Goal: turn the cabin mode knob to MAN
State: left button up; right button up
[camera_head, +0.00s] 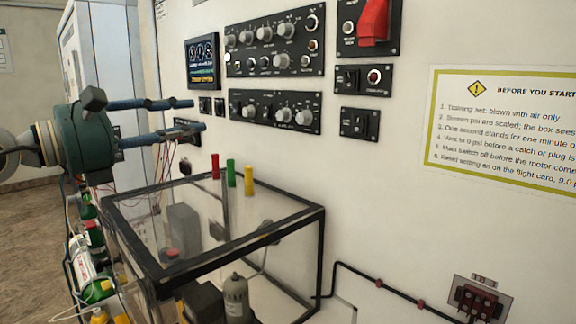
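My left gripper (196,115) comes in from the left with its two blue fingers apart and nothing between them. The fingertips point right and appear in front of the wall just left of the lower knob panel (268,118). That black panel carries a few grey knobs, including one at its right end (304,117). A larger black panel (262,53) above it holds several grey knobs in two rows. The lettering is too small to read, so I cannot tell which knob is cabin mode or where it points. My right gripper is not in view.
A dark-framed clear box (237,243) stands below the panels, with red (215,166), green (230,172) and yellow (248,180) posts behind its top. A small display (202,62) and a red-guarded switch (374,22) flank the upper panel. A yellow-bordered notice (500,135) hangs right.

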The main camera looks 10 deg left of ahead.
aim_at(287, 30)
jog(key=k+j, duration=0.1)
jog(key=j, duration=0.25)
jog(key=k+j, duration=0.15)
jog(key=j, duration=0.15)
jog(key=k+j, duration=0.1)
jog(key=j, duration=0.25)
jog(key=k+j, duration=0.15)
jog(key=j, duration=0.15)
